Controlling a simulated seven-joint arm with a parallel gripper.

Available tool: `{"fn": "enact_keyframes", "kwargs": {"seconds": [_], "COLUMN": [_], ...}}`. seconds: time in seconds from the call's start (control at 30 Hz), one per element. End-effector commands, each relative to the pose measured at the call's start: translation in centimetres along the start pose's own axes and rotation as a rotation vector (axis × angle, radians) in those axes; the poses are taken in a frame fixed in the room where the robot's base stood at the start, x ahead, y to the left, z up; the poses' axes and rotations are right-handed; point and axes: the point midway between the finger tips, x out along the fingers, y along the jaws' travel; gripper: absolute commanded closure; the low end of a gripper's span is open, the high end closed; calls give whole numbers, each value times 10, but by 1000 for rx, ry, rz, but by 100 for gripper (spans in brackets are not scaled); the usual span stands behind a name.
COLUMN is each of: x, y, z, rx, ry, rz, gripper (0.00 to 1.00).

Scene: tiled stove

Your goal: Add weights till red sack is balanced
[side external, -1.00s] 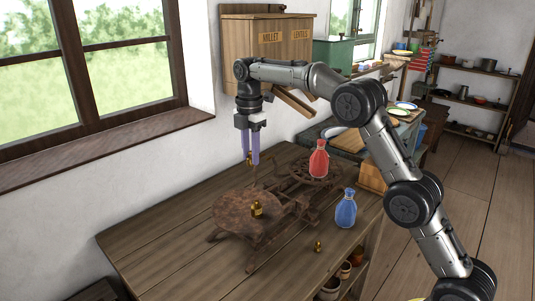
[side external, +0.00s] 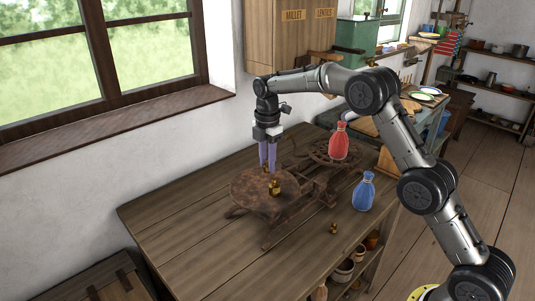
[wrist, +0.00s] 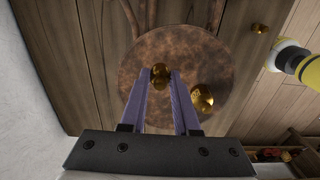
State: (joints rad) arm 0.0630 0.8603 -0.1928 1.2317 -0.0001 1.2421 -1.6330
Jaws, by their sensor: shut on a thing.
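The old brown balance scale has a round plate (side external: 250,186) on the left and a wheel-like pan (side external: 322,153) on the right. The red sack (side external: 339,142) stands upright on the right pan. A brass weight (side external: 275,188) stands on the round plate; it also shows in the wrist view (wrist: 201,98). My gripper (side external: 267,166) points down over the plate, shut on another brass weight (wrist: 160,76) between its fingertips. I cannot tell if the held weight touches the plate. A small brass weight (side external: 333,228) stands on the table in front of the scale.
A blue sack (side external: 364,191) stands on the wooden table (side external: 190,220), right of the scale. Pots (side external: 343,271) sit on a shelf under the table. The table's front left is clear.

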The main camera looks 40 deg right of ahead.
Motion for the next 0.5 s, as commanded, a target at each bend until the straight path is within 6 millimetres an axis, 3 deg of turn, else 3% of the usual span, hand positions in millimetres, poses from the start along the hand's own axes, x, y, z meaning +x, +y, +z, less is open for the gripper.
{"fn": "enact_keyframes", "kwargs": {"seconds": [0.5], "x": [6], "y": [0], "z": [0], "rx": [0], "ry": [0], "rz": [1], "gripper": [100]}}
